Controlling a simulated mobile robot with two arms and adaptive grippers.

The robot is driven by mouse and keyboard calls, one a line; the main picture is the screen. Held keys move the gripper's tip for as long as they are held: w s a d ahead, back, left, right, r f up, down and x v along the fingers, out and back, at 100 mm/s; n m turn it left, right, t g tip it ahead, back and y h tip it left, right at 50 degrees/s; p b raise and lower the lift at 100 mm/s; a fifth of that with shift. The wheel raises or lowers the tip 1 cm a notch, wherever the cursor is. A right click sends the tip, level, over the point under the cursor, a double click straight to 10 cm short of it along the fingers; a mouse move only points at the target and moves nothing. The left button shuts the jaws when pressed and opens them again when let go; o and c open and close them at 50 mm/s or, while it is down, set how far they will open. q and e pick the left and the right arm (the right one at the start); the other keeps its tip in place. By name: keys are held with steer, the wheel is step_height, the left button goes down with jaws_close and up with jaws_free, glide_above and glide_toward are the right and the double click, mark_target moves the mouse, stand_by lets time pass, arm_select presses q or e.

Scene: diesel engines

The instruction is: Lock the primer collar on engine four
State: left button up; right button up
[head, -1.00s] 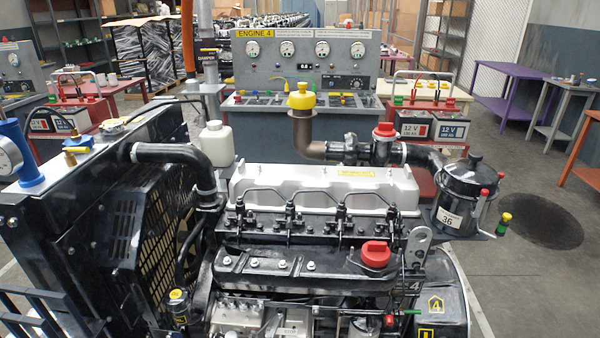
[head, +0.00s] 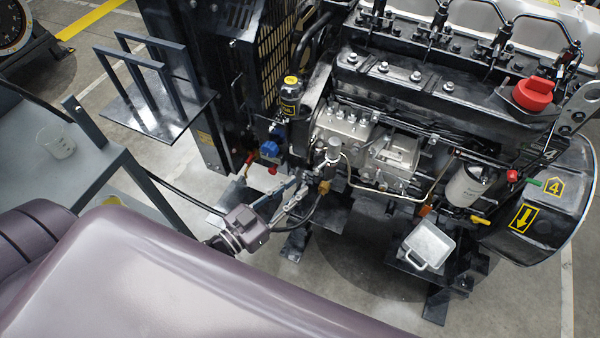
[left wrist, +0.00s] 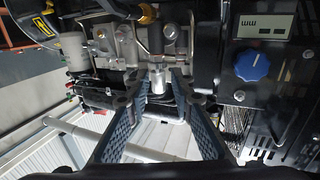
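Engine four, marked by a yellow 4 label (head: 553,188), fills the upper middle and right of the head view. A small silver cylinder (head: 333,148), which may be the primer with its collar, stands on the engine's near side above a brass fitting (head: 324,187). A silver cylinder also shows in the left wrist view (left wrist: 157,82), ahead of the fingertips. My left gripper (head: 305,188) reaches toward it from the lower left. Its fingers (left wrist: 163,76) stand apart with nothing seen clamped; contact with the cylinder cannot be told. My right gripper is out of view.
A blue knob (head: 270,149) sits left of the cylinder. A canister filter (head: 467,186) and a metal tray (head: 428,244) are to the right. A grey cart (head: 60,190) with a beaker (head: 57,142) stands at left. Fuel lines run close to the gripper.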

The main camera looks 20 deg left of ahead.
mark_target(329, 160)
arm_select(q)
steer(key=r+x, duration=0.1)
steer(key=x, duration=0.6)
steer(key=shift+w+d+r+p, duration=0.25)
steer(key=shift+d+r+p, duration=0.1)
steer(key=shift+d+r, duration=0.05)
jaws_close()
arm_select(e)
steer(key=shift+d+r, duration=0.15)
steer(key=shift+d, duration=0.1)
